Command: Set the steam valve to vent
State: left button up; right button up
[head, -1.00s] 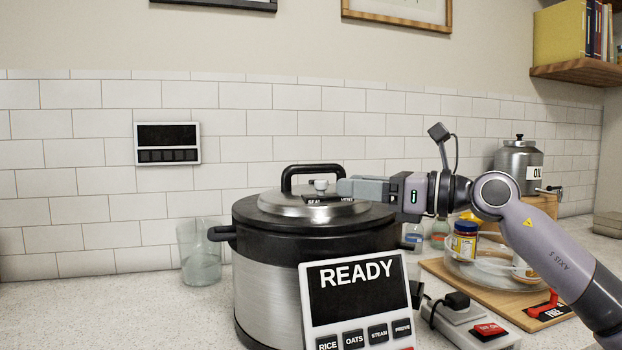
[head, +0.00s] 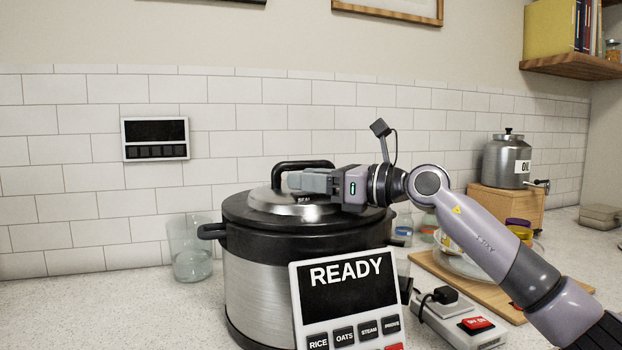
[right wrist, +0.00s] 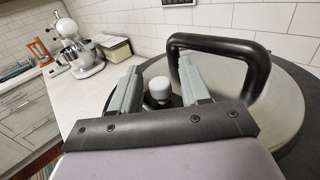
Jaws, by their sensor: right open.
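The steam valve (right wrist: 159,90) is a pale round knob on the cooker lid, in the right wrist view. It lies between the two fingers of my right gripper (right wrist: 160,88), which is open, with a gap on each side. In the head view my right gripper (head: 312,183) is over the lid and hides the valve. Only part of the valve's label (head: 304,200) shows below the fingers. The large cooker (head: 262,285) is steel and black, with a black lid handle (head: 280,172) behind the gripper. Its panel (head: 346,290) reads READY. My left gripper is not in view.
A glass (head: 190,250) stands left of the cooker. A power strip with a red switch (head: 476,325) lies at the right front. The counter at front left is clear.

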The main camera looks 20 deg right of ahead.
grip_shut()
jog(key=shift+d+r, duration=0.15)
jog(key=shift+d, duration=0.6)
jog(key=shift+d+r, duration=0.1)
jog(key=shift+d, duration=0.6)
jog(key=shift+c, duration=0.3)
grip_release()
jog(key=shift+o, duration=0.3)
jog(key=shift+f, duration=0.1)
jog(key=shift+f, duration=0.1)
